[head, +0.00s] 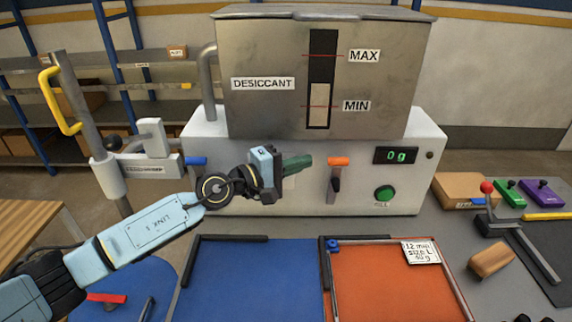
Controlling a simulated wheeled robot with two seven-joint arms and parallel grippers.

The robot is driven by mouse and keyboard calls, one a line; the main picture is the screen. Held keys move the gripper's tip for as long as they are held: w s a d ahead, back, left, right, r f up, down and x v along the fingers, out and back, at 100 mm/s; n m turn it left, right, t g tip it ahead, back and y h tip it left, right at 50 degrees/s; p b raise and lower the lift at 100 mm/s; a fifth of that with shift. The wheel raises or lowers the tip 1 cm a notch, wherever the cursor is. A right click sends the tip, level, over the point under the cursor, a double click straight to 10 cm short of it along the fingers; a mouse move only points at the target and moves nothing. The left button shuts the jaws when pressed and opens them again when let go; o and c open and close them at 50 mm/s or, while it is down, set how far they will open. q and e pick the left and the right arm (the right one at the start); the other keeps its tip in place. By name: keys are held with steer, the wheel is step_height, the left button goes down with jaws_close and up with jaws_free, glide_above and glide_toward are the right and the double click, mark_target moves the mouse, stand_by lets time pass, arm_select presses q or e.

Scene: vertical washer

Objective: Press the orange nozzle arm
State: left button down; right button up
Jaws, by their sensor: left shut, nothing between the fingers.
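The orange nozzle arm (339,161) sticks out from the front of the white dispenser, with a dark nozzle below it. A green nozzle arm (297,163) is to its left and partly hidden by my left gripper. A blue nozzle arm (196,161) is further left. My left gripper (270,177) is in front of the dispenser, left of the orange arm and apart from it. It is shut and empty; its fingertips are hard to make out. My right gripper is not in view.
The white dispenser (405,190) carries a metal desiccant hopper (265,55), a display reading 0g (396,155) and a green button (385,194). Blue (250,280) and orange trays (385,285) lie in front. A lever tool (515,240) and small boxes stand at right.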

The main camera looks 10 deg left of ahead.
arm_select(q)
steer(key=x, duration=0.4)
stand_by(0.4)
